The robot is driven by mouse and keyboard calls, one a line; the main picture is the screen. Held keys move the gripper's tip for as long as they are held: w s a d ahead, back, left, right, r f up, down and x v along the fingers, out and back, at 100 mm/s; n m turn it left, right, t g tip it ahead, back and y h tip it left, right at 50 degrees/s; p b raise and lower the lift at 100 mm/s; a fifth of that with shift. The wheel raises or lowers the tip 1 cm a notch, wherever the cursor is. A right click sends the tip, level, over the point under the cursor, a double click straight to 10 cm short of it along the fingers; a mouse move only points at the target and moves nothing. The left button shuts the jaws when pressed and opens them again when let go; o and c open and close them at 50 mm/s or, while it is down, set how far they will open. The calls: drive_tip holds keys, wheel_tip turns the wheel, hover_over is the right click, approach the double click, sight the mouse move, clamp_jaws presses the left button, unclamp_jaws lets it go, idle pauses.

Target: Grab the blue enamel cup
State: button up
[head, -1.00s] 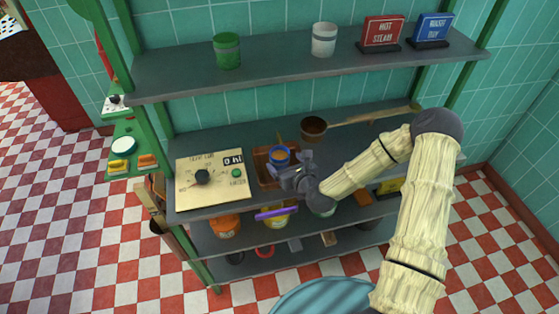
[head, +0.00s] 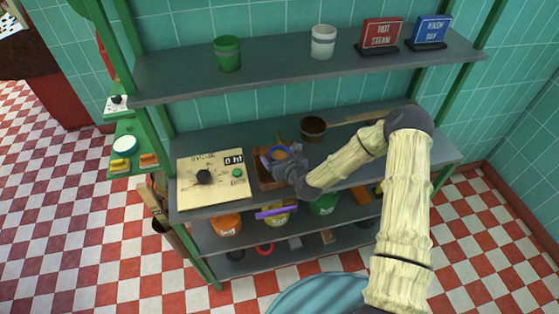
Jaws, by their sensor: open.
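The blue enamel cup (head: 277,153) stands in a brown tray (head: 260,176) on the middle shelf, just right of the control panel. Its rim shows blue with an orange-brown inside. My gripper (head: 281,162) is open at the cup, coming from the right and front. It covers the cup's lower and right side. I cannot tell whether the fingers touch the cup or stand around it.
A cream control panel (head: 213,184) with a black knob stands left of the tray. A long-handled brown pot (head: 313,129) is behind and right. The upper shelf (head: 280,65) holds a green can, a white can and two signs. Colored pots stand on the shelf below.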

drive_tip(key=shift+c, duration=0.3)
drive_tip(key=c, duration=1)
drive_tip(key=shift+r, duration=0.1)
wheel_tip(320, 180, up, 10)
drive_tip(key=shift+f+b, duration=0.1)
drive_tip(key=shift+b, duration=0.8)
